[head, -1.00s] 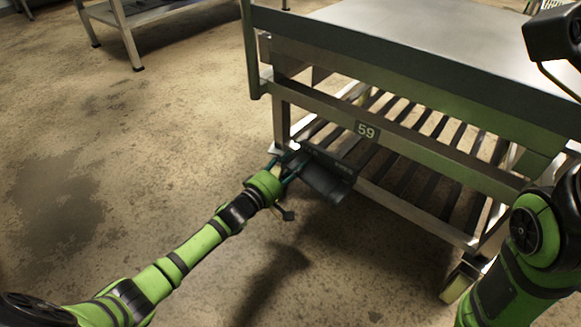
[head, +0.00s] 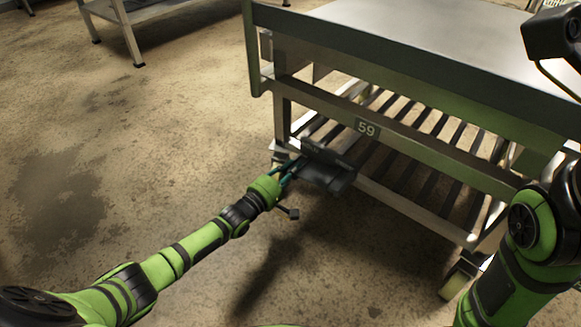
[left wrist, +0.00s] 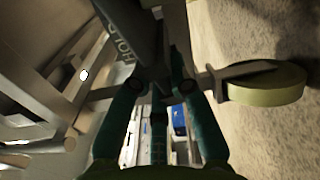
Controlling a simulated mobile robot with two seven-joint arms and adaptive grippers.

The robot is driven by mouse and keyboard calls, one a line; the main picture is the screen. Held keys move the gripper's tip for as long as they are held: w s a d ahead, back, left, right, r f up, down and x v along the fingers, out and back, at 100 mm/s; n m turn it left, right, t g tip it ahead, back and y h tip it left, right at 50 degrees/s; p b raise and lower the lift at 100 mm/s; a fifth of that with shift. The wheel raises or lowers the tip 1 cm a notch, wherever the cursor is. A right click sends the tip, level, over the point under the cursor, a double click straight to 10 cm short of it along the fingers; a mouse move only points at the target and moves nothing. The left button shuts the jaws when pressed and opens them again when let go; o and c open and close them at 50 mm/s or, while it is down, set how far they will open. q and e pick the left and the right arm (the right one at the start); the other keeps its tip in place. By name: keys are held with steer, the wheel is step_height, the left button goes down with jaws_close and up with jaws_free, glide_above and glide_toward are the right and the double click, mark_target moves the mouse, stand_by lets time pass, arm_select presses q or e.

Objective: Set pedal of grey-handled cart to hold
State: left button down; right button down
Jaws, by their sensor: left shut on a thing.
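The cart (head: 393,133) is a metal table with a slatted lower shelf, a dark grey bar along its near edge and a "59" plate. Its dark pedal (head: 328,170) sits low at the near left corner. In the left wrist view the pedal (left wrist: 150,45) shows letters that read "HOLD", partly hidden. My left gripper (head: 287,168) is at the pedal's left side. Its teal fingers (left wrist: 158,100) are shut on the pedal's edge; the exact contact is hard to see. My right gripper's fingers are not in view.
A caster wheel (left wrist: 268,84) is close beside the fingers in the left wrist view. Another caster (head: 461,276) is under the cart's near right corner. A second metal table (head: 135,15) stands at the back left. The floor at left is clear.

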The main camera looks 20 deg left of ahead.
arm_select(q)
steer(key=c, duration=1.1)
jaws_free()
steer(key=shift+f, duration=0.1)
steer(key=shift+c, duration=0.2)
steer(key=v, duration=1.2)
